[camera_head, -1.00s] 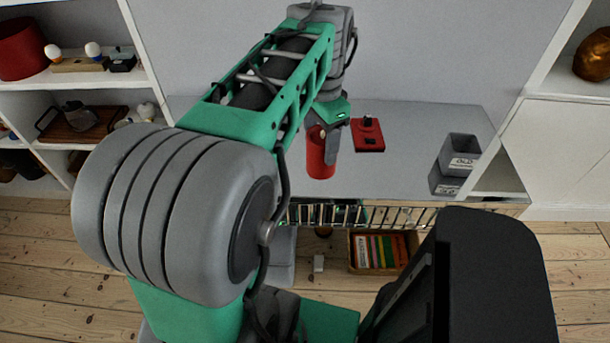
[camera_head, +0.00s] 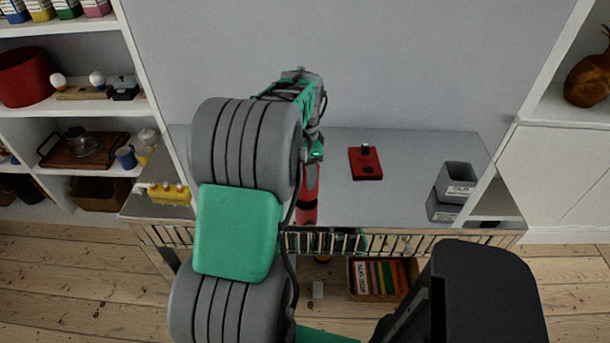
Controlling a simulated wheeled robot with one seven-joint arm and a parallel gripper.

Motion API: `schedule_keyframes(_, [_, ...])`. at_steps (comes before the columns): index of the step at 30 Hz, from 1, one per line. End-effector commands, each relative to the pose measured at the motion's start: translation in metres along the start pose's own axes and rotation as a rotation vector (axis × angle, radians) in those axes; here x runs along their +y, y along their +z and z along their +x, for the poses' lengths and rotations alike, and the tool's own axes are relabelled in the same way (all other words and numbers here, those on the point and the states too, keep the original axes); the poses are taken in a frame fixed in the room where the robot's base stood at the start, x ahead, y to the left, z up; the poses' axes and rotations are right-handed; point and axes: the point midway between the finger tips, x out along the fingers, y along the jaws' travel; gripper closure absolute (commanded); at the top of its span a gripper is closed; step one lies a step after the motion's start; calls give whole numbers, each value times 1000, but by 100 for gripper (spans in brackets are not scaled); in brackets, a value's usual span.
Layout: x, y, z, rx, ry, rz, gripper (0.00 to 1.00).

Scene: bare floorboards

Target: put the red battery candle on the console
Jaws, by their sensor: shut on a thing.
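The red battery candle (camera_head: 307,212) is a red cylinder at the front edge of the console, left of its middle. My gripper (camera_head: 311,180) is shut on it from above, partly hidden by my own arm. The candle looks upright. I cannot tell whether its base touches the console or hangs in front of the edge. The console (camera_head: 408,200) is a long grey-topped table against the wall, with a row of narrow slats or book spines below its top.
A red box with a black knob (camera_head: 365,163) lies on the console right of the candle. Grey bins (camera_head: 453,190) stand at its right end. Yellow objects (camera_head: 169,193) are at its left end. A crate of books (camera_head: 383,277) is underneath. The console's centre right is clear.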

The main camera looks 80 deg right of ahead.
Motion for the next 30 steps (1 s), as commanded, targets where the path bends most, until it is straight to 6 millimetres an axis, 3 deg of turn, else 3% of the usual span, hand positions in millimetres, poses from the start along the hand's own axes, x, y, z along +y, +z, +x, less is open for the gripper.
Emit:
schedule_keyframes(3, [1,0,17,-1,2,0,87])
schedule_keyframes(13, [1,0,21,-1,1,0,87])
schedule_keyframes(14, [1,0,20,-1,1,0,36])
schedule_keyframes(21, [2,0,20,-1,2,0,16])
schedule_keyframes(30, [1,0,14,0,1,0,16])
